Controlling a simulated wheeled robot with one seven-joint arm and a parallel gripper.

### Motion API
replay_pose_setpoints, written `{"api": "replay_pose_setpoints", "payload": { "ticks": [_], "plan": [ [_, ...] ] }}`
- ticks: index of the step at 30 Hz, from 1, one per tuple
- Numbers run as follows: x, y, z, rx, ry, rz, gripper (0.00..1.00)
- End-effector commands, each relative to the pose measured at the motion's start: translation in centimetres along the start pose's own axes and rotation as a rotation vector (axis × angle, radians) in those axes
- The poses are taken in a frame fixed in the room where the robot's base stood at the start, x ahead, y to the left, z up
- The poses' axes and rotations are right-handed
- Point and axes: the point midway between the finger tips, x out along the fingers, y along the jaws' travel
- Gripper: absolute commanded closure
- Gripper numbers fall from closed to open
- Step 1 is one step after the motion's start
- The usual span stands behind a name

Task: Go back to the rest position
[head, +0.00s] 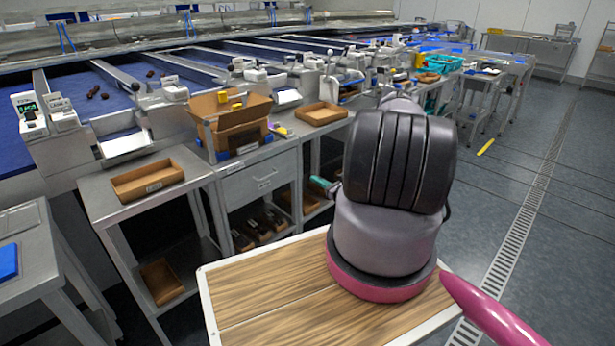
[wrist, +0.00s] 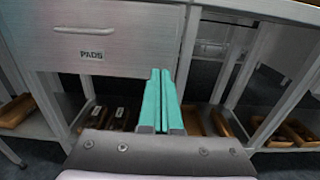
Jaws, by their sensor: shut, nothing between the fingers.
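My gripper (wrist: 160,75) shows in the wrist view with its two teal fingers together and nothing between them. It points toward the front of a grey bench, beside a drawer (wrist: 115,62) labelled PADS. In the head view the teal fingertips (head: 322,186) show in front of the bench's lower part, left of my arm. My arm covers part of the middle of the head view and hides most of the gripper.
A cardboard box (head: 232,125) and wooden trays (head: 147,180) (head: 321,114) stand on the grey bench. Lower shelves hold several wooden trays. Dark dates (head: 97,92) lie on the blue sorting belt (head: 75,90). Open floor (head: 520,180) with a drain grate lies to the right.

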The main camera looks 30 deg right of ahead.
Motion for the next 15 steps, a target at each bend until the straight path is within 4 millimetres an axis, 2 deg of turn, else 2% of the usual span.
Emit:
{"api": "replay_pose_setpoints", "payload": {
  "ticks": [3,10,13,15],
  "plan": [
    [-1.1,0.0,0.0,0.001,0.0,-0.001,1.0],
    [-1.4,0.1,0.2,-0.003,-0.001,0.005,1.0],
    [-0.4,0.3,2.0,-0.025,-0.004,0.046,1.0],
    [0.8,0.8,4.6,-0.058,-0.005,0.108,1.0]
  ]
}}
